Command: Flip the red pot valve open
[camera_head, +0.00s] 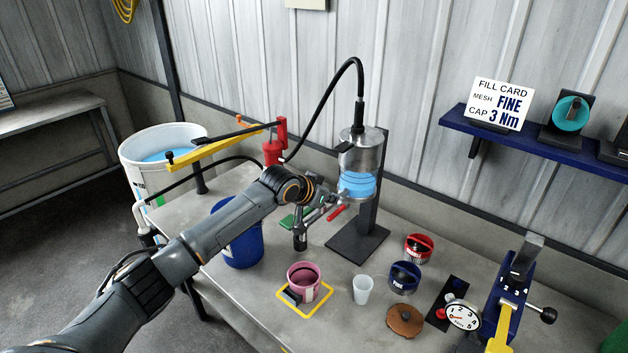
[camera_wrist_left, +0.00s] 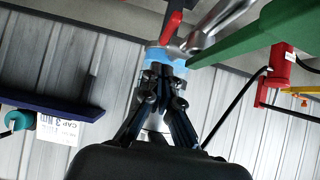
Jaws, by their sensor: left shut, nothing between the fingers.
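The pot (camera_head: 361,155) is a silver cylinder with a blue band, held on a dark stand. A silver outlet fitting (camera_wrist_left: 215,28) shows at the top of the left wrist view. The red valve handle (camera_wrist_left: 172,24) is beside it; in the head view, a red bar (camera_head: 337,213) shows below the pot. My left gripper (camera_head: 337,197) is close to the pot's lower front. Its fingers (camera_wrist_left: 163,76) are shut and empty, overlapping the blue band in the wrist view, just apart from the red handle in that picture. Contact with the pot cannot be told. My right gripper is out of view.
A pink cup (camera_head: 304,280) stands on a yellow-edged pad below my arm. A white cup (camera_head: 362,290), blue and red tins and a dial gauge (camera_head: 462,317) are to the right. A blue bucket (camera_head: 238,243) is below my forearm. A green bar (camera_wrist_left: 255,30) is near the fingers.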

